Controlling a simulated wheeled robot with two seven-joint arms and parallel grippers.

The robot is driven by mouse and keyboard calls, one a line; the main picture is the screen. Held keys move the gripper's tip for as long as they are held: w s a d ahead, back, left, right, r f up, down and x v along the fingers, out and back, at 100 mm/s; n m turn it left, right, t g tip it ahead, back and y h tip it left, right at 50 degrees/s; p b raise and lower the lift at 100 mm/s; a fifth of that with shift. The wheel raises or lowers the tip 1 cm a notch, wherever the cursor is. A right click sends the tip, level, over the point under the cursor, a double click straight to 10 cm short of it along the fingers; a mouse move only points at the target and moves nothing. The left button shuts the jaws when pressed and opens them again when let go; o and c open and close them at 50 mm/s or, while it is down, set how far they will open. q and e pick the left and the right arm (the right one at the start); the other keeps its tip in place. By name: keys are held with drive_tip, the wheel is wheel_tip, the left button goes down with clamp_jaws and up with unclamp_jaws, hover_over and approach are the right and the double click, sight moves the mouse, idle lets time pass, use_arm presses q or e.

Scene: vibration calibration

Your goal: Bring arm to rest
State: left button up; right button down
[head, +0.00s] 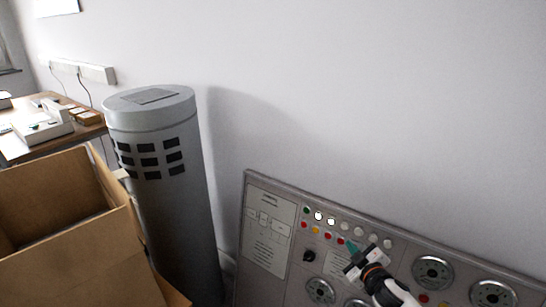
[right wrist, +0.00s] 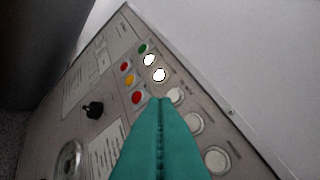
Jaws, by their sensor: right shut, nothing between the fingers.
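My right gripper (head: 352,247) is in front of the grey control panel (head: 265,192), at its rows of buttons. Its teal fingers are shut together with nothing between them, and they also fill the lower middle of the right wrist view (right wrist: 160,103). The fingertips point at the panel near a red button (right wrist: 137,97) and an unlit white button (right wrist: 174,95). I cannot tell whether they touch the panel. Two white lamps or buttons glow, one (right wrist: 149,60) beside the green button (right wrist: 143,48) and the other (right wrist: 159,75) below it. My left gripper is not in view.
The panel also carries a black knob (head: 309,256) and several round dials (head: 433,272). A grey cylinder (head: 160,215) stands left of the panel. An open cardboard box (head: 60,250) is at the lower left, with a desk (head: 48,145) behind it. The wall above the panel is clear.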

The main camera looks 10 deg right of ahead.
drive_tip(key=s+a+f+m+g+p, duration=0.1)
drive_tip(key=s+f+g, duration=0.2)
drive_tip(key=s+f, duration=0.5)
drive_tip(key=s+a+f+m+g, duration=0.15)
drive_tip(key=s+f, duration=0.35)
drive_tip(key=f, duration=0.6)
drive_tip(key=s+f+m+g+p, duration=0.1)
drive_tip(key=s+f+g, duration=0.2)
drive_tip(key=s+f, duration=0.5)
drive_tip(key=s+a+f+g, duration=0.2)
drive_tip(key=s+f, duration=0.3)
drive_tip(key=s, duration=0.5)
drive_tip(key=s+a+f+m+g+p, duration=0.1)
drive_tip(key=s+a+f, duration=0.3)
drive_tip(key=s, duration=0.6)
drive_tip(key=s+a+f+g+p, duration=0.1)
drive_tip(key=s+a+f+g, duration=0.3)
drive_tip(key=s, duration=0.5)
drive_tip(key=shift+s+a+f+m+y, duration=0.4)
drive_tip(key=shift+a+f, duration=0.15)
drive_tip(key=shift+f, duration=0.25)
